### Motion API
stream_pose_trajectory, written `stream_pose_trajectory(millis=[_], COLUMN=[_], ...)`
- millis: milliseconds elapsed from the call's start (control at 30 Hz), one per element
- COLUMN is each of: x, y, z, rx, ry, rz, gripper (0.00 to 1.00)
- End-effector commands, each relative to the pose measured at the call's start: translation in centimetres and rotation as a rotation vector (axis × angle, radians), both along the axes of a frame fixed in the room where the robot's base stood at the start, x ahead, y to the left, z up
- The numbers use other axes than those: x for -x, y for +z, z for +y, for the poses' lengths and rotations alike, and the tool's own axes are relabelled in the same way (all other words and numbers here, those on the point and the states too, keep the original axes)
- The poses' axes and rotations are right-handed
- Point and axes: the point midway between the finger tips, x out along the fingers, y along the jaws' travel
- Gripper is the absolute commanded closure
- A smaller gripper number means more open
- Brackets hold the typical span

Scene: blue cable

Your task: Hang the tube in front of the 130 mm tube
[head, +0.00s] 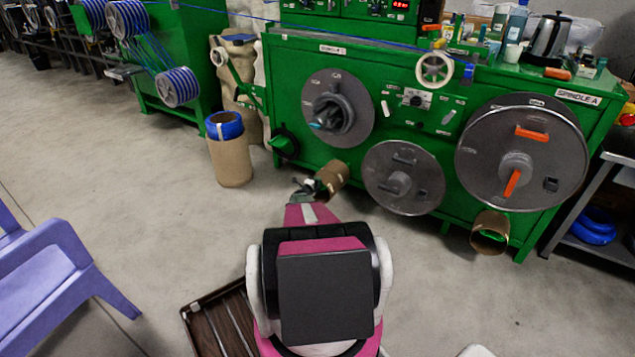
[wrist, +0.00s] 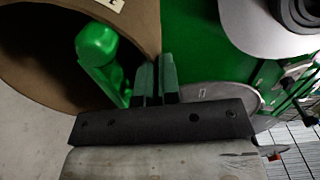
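A brown cardboard tube (head: 332,178) is at the lower front of the green machine, below the left spindle disc. My gripper (head: 308,188) is at its near left end. In the wrist view the tube (wrist: 142,14) fills the upper left, its open end facing the camera. My gripper's two fingers (wrist: 156,78) are close together on either side of the tube's right wall. A green rounded peg (wrist: 97,48) shows inside the tube. A second brown tube (head: 490,232) hangs low under the right spindle disc, with green inside. I cannot read which tube is 130 mm.
The green machine (head: 290,75) carries grey discs above the tubes. A cardboard drum with a blue top (head: 230,160) stands to the left. A purple chair (head: 55,265) and a brown tray (head: 215,320) are nearer. The floor between is clear.

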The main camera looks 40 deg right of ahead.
Motion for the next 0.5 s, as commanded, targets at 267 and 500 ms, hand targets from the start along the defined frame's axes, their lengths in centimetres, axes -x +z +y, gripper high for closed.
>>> stream_pose_trajectory(millis=[267,500], x=[0.01,0.0], y=[-0.05,-0.06], z=[0.0,0.01], rx=[0.0,0.0], ry=[0.0,0.0], rz=[0.0,0.0], gripper=[1.0,0.67])
